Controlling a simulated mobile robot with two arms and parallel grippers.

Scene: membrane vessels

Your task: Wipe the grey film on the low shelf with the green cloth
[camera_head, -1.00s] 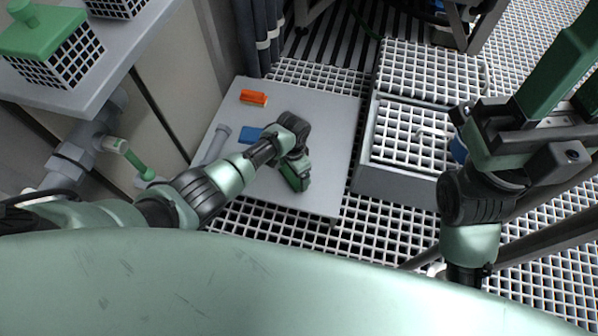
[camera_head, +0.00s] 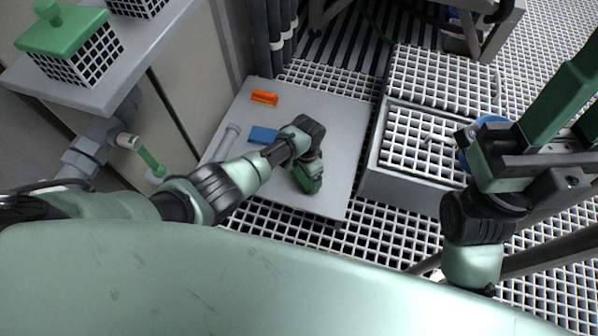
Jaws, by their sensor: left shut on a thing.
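The low shelf (camera_head: 338,120) is a flat light-grey panel in the middle of the head view. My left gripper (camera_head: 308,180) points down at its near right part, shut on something. Green shows at its tips; I cannot tell how much is the cloth and how much is the fingers. No separate edge of the green cloth stands out. I cannot make out the grey film against the grey panel; part of the surface is hidden under my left arm. My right gripper (camera_head: 578,100) is raised at the right edge, its green fingers apart, with nothing visible between them.
An orange block (camera_head: 264,97), a blue block (camera_head: 262,135) and a grey cylinder (camera_head: 226,142) are on the shelf. A grey bin with a white grid (camera_head: 428,145) stands right of it. A green-handled valve (camera_head: 148,158) and a counter (camera_head: 100,93) are on the left.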

